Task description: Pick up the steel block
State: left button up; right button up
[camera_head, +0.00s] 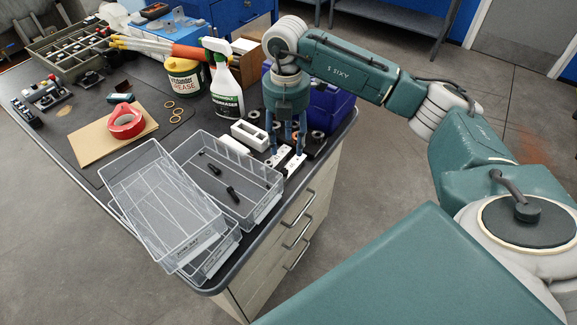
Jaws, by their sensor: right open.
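My right gripper (287,147) points down over the bench's right edge, its blue fingers apart with a gap between them. Small pale blocks lie at and just below its fingertips, one of them a light block (294,164) near the bench edge. I cannot tell for sure which of these is the steel block, or whether the fingers touch one; the fingers partly hide this spot. A white slotted block (249,135) lies just left of the gripper. My left gripper is not in view.
Clear plastic trays (160,200) are stacked at the bench's front corner, close left of the gripper. A spray bottle (226,95) and a grease tub (184,80) stand behind. A blue bin (331,105) is right of the gripper. Red tape (126,122) lies on cardboard (92,146).

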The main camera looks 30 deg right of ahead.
aim_at(288, 166)
notch_tip(288, 166, down, 3)
jog(key=shift+f, duration=0.15)
notch_tip(288, 166, down, 4)
jog(key=shift+s+d+f+p, duration=0.1)
jog(key=shift+s+p, duration=0.05)
jog(key=shift+p, duration=0.6)
jog(key=shift+f, duration=0.55)
jog(key=shift+r, duration=0.1)
grip_shut()
